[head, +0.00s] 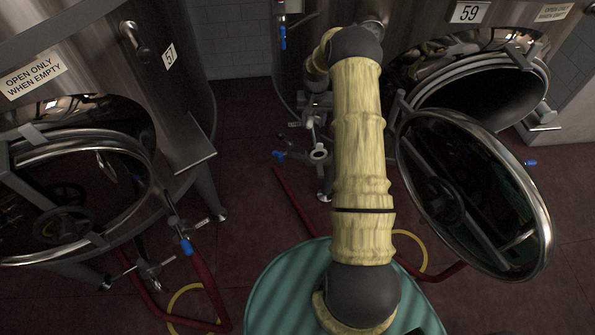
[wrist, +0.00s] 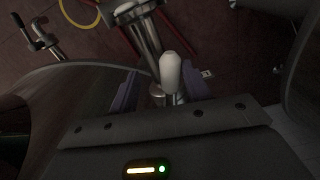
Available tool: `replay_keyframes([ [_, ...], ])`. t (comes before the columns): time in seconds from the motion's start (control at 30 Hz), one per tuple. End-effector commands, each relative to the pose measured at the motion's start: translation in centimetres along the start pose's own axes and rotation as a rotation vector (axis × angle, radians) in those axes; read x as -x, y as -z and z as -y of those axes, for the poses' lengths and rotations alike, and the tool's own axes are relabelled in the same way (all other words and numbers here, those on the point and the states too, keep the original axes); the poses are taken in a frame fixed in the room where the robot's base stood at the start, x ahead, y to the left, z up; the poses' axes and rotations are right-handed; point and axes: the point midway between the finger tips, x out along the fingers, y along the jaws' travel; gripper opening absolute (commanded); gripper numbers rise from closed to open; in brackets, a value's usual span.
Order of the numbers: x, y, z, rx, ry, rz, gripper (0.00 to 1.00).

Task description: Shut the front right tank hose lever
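The right tank (head: 430,30), marked 59, stands at the back right with its round hatch door (head: 475,195) swung open. Low at its left side is a metal pipe fitting (head: 318,155), with a blue-tipped lever (head: 279,155) to its left. My arm reaches up over the fitting and partly hides it. My gripper (wrist: 160,92) is at the fitting, its two purple fingers apart. A pale rounded knob (wrist: 170,72) shows between the fingers on a metal pipe (wrist: 142,35); I cannot tell whether the fingers touch it or whether it is the lever.
The left tank (head: 185,105), marked 57, has an open hatch (head: 85,140) and a blue-tipped lever (head: 187,247) below. Red hoses (head: 293,205) and yellow rings (head: 185,300) lie on the dark red floor. Some floor is clear between the tanks.

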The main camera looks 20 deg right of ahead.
Motion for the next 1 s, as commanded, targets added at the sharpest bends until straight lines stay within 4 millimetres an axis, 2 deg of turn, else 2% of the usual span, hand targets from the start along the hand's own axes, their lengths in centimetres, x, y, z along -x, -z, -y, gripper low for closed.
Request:
replay_keyframes([
  [0.07,0.0,0.0,0.2,0.026,-0.003,-0.001,0.43],
  [0.37,3.5,0.0,0.5,0.028,-0.003,-0.004,0.43],
  [1.0,13.5,0.0,0.5,0.026,-0.001,-0.004,0.43],
])
